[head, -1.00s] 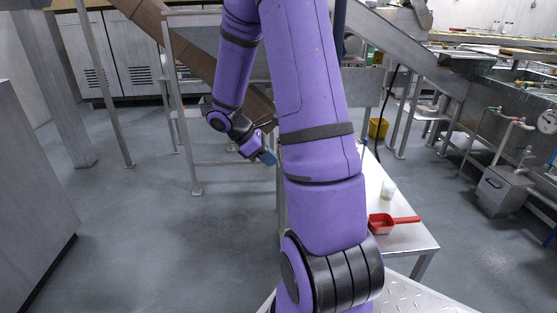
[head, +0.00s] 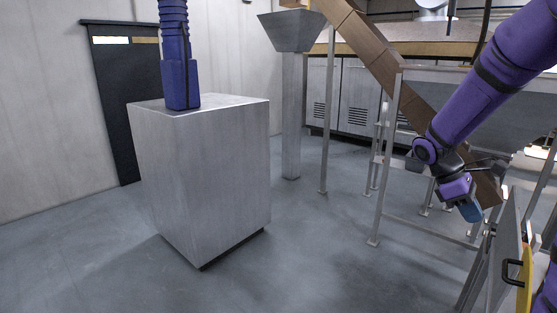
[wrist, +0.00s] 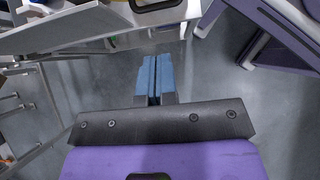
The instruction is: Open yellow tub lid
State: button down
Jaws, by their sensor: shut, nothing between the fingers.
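My gripper (head: 470,212) hangs in open air at the right of the head view, its blue fingertips pointing down. In the wrist view the blue fingers (wrist: 153,75) lie together, shut and empty, above grey floor. No yellow tub or lid can be made out for sure now. A yellow patch (head: 525,270) shows at the right edge of the head view, beside a black handle (head: 512,272); I cannot tell what it belongs to. My gripper is apart from it, above and to the left.
A grey metal cabinet (head: 205,180) stands at the left with a blue ribbed column (head: 177,55) on it. A brown sloping chute (head: 368,50) and metal frame legs (head: 388,160) stand behind my arm. The floor (head: 320,250) between the cabinet and the frame is clear.

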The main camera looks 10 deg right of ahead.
jog(key=s+a+r+m+t+y, duration=0.2)
jog(key=s+a+r+m+t, duration=0.2)
jog(key=s+a+r, duration=0.3)
jog(key=s+a+r+m+t+y, duration=0.3)
jog(key=s+a+r+t, duration=0.4)
jog(key=a, duration=0.7)
jog(key=shift+s+a+m, duration=0.4)
jog(key=shift+s, duration=0.5)
jog(key=c, duration=1.2)
grip_release()
jog(key=shift+s+a+r, duration=0.1)
jog(key=shift+s, duration=0.05)
